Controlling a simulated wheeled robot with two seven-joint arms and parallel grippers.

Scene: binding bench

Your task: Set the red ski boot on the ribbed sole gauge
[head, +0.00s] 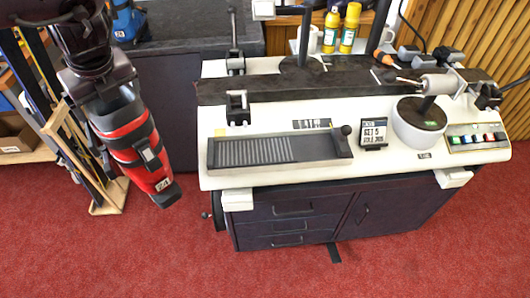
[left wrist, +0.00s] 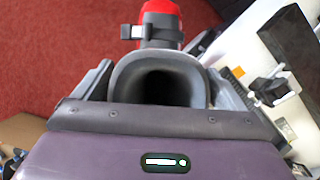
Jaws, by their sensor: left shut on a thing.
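The red ski boot (head: 135,143) has black straps and a grey buckle. It hangs toe down in the head view, left of the bench and over the red floor, apart from the bench. My left gripper (head: 88,78) is shut on its upper cuff. In the left wrist view the boot (left wrist: 160,22) shows its dark open cuff between the two fingers of my left gripper (left wrist: 155,85). The ribbed sole gauge (head: 250,150) is a dark tray with a ribbed left part and a black knob at its right end. It lies empty on the white bench top. My right gripper is not in view.
The white bench (head: 222,183) stands over dark drawers. A small display (head: 374,133) and a white round unit (head: 419,125) stand right of the gauge. A black clamp (head: 237,108) stands behind its left end. A wooden ski rack (head: 107,196) is at the left.

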